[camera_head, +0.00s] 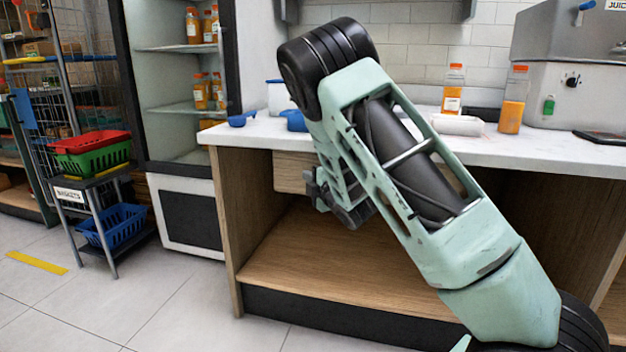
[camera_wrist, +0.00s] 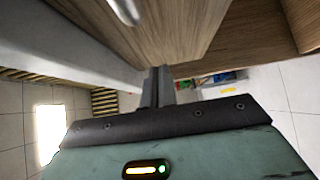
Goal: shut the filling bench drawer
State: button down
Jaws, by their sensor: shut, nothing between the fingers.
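The filling bench (camera_head: 470,148) has a white top over an open wooden frame. Its wooden drawer front (camera_head: 292,172) shows just under the top, left of my arm; the arm covers its right part. I cannot tell from this view whether the front stands out from the bench. My gripper (camera_head: 322,192) is at the drawer's lower right, partly hidden by my arm. In the wrist view my gripper (camera_wrist: 157,84) has its fingers together and empty. A wooden panel (camera_wrist: 185,30) and a shiny metal handle (camera_wrist: 125,10) are close beyond them. Contact cannot be judged.
An open fridge (camera_head: 180,110) stands left. A stand with red and green baskets (camera_head: 92,150) and a blue basket (camera_head: 115,225) is farther left. The floor (camera_head: 120,305) in front is clear.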

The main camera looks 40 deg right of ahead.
jog(key=s+a+p, duration=0.1)
jog(key=s+p, duration=0.1)
jog(key=s, duration=0.8)
jog(key=shift+s+a, duration=0.2)
jog(key=shift+a, duration=0.2)
jog(key=s+a+f+m+g+y, duration=0.1)
jog(key=s+a+f+m+g, duration=0.15)
jog(key=a, duration=0.55)
jog(key=s+a+f+m+g+y, duration=0.1)
jog(key=s+a+m+g+y, duration=0.2)
jog(key=a, duration=0.5)
jog(key=s+a+f+m+g, duration=0.2)
jog(key=a+g, duration=0.2)
jog(key=a, duration=0.4)
jog(key=s+a+r+g, duration=0.1)
jog(key=s+a+g, duration=0.2)
jog(key=s, duration=0.5)
jog(key=s+a+r+m+g+h, duration=0.1)
jog(key=s+a+r+g, duration=0.15)
jog(key=s, duration=0.55)
jog(key=s+a+r+g, duration=0.1)
jog(key=s+a+g, duration=0.2)
jog(key=s, duration=0.5)
notch_tip(320, 180, up, 33)
jog(key=p, duration=3.3)
